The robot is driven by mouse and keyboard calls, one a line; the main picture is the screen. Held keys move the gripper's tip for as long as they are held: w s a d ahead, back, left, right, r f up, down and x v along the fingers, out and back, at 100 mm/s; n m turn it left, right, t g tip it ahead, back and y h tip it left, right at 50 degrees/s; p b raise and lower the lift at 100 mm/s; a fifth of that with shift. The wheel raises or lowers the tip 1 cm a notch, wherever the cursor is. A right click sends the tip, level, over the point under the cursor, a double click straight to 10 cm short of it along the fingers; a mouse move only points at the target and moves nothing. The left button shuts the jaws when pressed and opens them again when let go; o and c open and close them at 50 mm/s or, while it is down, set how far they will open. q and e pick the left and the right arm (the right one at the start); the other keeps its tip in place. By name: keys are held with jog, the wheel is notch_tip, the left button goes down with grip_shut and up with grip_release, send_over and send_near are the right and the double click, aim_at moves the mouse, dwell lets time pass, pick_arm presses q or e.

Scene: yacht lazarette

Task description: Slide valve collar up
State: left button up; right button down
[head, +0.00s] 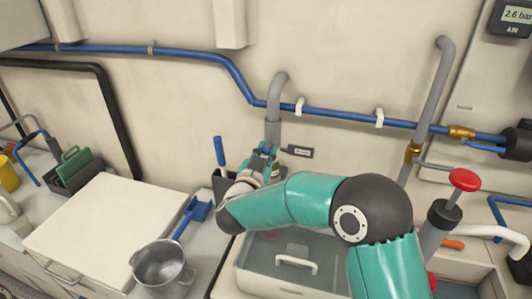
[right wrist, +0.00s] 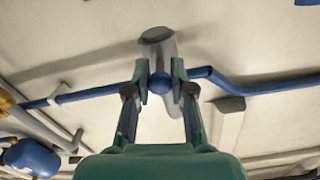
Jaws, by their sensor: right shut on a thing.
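My right gripper (head: 266,154) reaches the foot of the grey bent pipe (head: 274,103) on the back wall. In the right wrist view, my right gripper's two fingertips (right wrist: 159,78) are closed on a small rounded blue piece, which I take to be the valve collar (right wrist: 158,84). The grey pipe (right wrist: 157,40) shows just beyond it. In the head view the fingers largely hide the collar, and only bits of blue show there. My left gripper is not in view.
A blue pipe (head: 340,115) runs along the wall behind the grey pipe. Below my right arm is a clear-lidded bin (head: 290,273). A metal pot (head: 161,268) and a white lid (head: 105,230) are at left. A red-knobbed pump (head: 464,180) stands close right of the arm.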

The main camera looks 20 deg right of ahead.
jog(key=shift+f, duration=0.45)
jog(key=shift+r, duration=0.15)
jog(key=c, duration=1)
grip_release()
jog(key=shift+o, duration=0.2)
jog(key=v, duration=1.2)
